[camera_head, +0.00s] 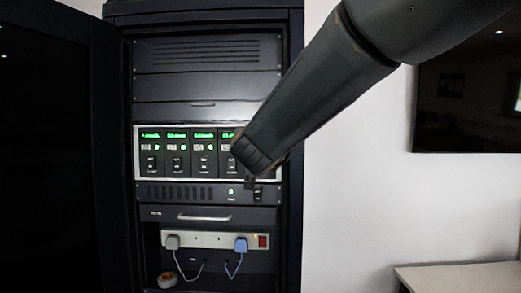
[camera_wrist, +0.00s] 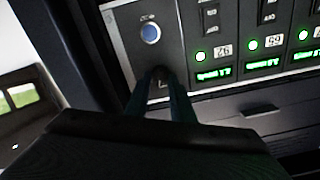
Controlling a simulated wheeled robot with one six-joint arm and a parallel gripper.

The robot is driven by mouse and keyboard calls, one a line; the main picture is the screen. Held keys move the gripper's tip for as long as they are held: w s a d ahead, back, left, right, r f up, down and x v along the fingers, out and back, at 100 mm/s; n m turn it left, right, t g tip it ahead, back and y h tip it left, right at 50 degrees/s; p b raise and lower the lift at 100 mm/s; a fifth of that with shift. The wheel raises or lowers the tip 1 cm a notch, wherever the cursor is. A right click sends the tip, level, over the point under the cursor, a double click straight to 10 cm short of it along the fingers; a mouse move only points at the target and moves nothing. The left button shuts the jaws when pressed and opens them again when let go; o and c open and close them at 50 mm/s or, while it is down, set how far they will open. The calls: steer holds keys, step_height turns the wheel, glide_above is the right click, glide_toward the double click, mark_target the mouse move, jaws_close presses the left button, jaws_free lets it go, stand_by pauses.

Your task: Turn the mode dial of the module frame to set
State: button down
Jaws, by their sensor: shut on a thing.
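The module frame (camera_head: 136,155) is a light-rimmed row of dark modules with green displays, mounted in the rack. Its right end is hidden behind my arm in the head view. In the wrist view the picture is turned over, and the frame's end panel (camera_wrist: 175,48) shows a round blue button (camera_wrist: 150,33). The mode dial (camera_wrist: 160,74) is a small dark knob near that button, mostly covered by my fingers. My gripper (camera_wrist: 162,82) is shut on the dial. The dial's pointer and its setting marks cannot be read.
The black rack cabinet (camera_head: 292,215) stands with its door (camera_head: 55,150) open at the left. Below are a vented unit, a drawer handle (camera_head: 204,217) and a power strip (camera_head: 207,240) with plugs and cables. A wall screen (camera_head: 465,105) and a pale table (camera_head: 460,277) are at the right.

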steer(key=shift+d+f+m+b, duration=0.1)
steer(key=shift+f+m+b, duration=0.05)
steer(key=shift+m+b, duration=2.95)
steer(key=shift+m+p, duration=0.5)
steer(key=shift+m, duration=0.3)
steer(key=c, duration=1.9)
jaws_free()
steer(key=shift+o, duration=0.2)
steer(key=s+b, duration=0.1)
steer(key=s, duration=0.6)
steer(key=shift+s, duration=0.4)
